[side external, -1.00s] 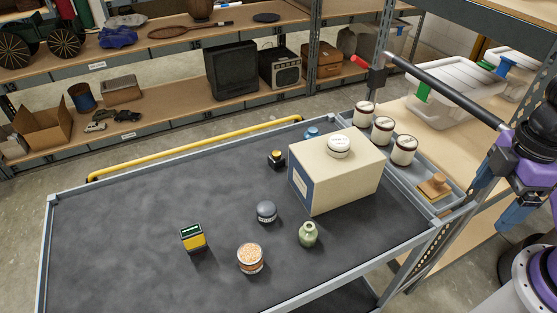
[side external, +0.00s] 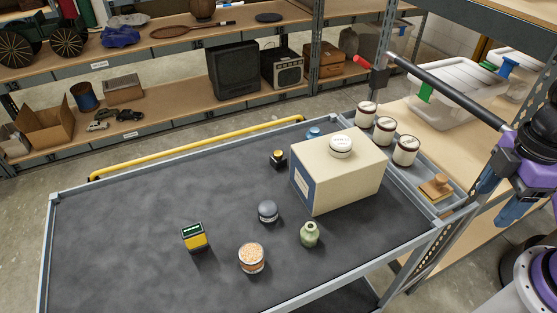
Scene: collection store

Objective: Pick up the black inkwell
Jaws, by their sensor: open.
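A small black inkwell (side external: 278,162) with an orange-gold top stands upright on the dark top of the cart (side external: 130,225), just left of a large cream box (side external: 345,175). It is fully visible from this side. My gripper (side external: 502,197) is at the right edge of the view, beyond the cart's right end, with its blue fingers apart and nothing seen between them. It is far from the inkwell, with the box between them in the picture.
On the cart stand a dark grey round jar (side external: 268,212), a green bottle (side external: 310,234), an orange-filled jar (side external: 251,258), a yellow-black box (side external: 195,238) and a blue item (side external: 313,133). A white-lidded pot (side external: 340,147) tops the box. A black bar (side external: 450,90) crosses upper right.

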